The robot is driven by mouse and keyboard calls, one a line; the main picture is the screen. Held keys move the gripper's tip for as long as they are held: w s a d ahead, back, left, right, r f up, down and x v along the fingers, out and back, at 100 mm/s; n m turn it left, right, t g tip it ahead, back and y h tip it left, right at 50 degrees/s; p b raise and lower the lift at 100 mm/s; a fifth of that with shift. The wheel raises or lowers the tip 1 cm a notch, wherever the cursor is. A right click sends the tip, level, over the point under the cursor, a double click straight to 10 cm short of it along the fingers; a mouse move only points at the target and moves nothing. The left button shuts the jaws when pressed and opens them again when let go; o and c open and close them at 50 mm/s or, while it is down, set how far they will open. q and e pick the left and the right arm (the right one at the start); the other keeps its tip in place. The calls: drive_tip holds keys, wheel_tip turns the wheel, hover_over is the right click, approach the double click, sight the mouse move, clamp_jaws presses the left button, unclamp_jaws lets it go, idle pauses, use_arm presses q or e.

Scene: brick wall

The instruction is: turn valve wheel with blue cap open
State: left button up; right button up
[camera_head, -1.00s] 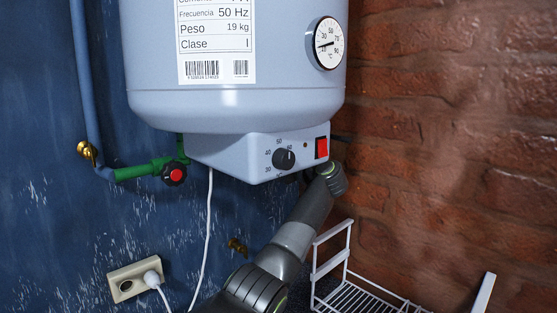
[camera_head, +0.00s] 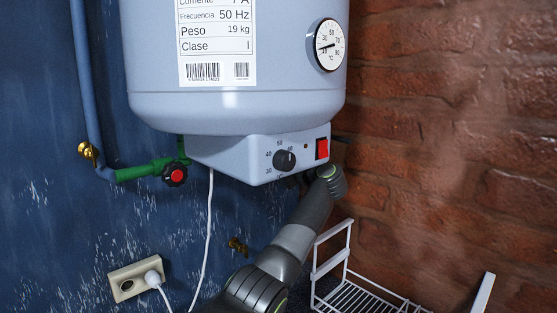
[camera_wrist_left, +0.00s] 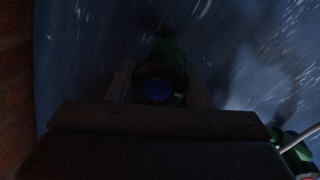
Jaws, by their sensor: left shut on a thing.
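The valve wheel with the blue cap (camera_wrist_left: 158,90) shows dark in the left wrist view, in front of a green pipe fitting (camera_wrist_left: 168,48). My left gripper (camera_wrist_left: 158,88) has a finger on each side of this wheel and is shut on it. The wheel's rim is hard to make out in the shade. In the head view my arm reaches up behind the underside of the water heater (camera_head: 238,112), which hides the gripper and the blue-capped wheel. Another valve wheel with a red cap (camera_head: 175,175) sits on a green pipe to the left. My right gripper is not in view.
A white wire rack (camera_head: 345,265) stands right of my arm, near the brick wall (camera_head: 440,150). A white cable (camera_head: 207,230) hangs from the heater. A socket with a plug (camera_head: 135,280) is on the blue wall at lower left.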

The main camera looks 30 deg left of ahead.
use_arm(q)
drive_tip(key=n, duration=0.3)
drive_tip(key=n+b, duration=0.1)
drive_tip(key=n, duration=0.2)
drive_tip(key=shift+n+y, duration=0.4)
drive_tip(key=n+g+b, duration=0.1)
drive_tip(key=n+b, duration=0.1)
drive_tip(key=n, duration=0.4)
drive_tip(key=shift+w+y, duration=0.1)
drive_tip(key=shift+y, duration=0.3)
drive_tip(key=n+g+b, duration=0.1)
drive_tip(key=n, duration=0.7)
drive_tip(key=shift+d+r, duration=0.1)
drive_tip(key=n+g, duration=0.1)
drive_tip(key=n, duration=0.2)
drive_tip(key=n+p, duration=0.1)
drive_tip(key=n, duration=0.4)
drive_tip(key=shift+n+g+p, duration=0.4)
drive_tip(key=shift+n+p, duration=0.35)
drive_tip(key=shift+n, duration=0.95)
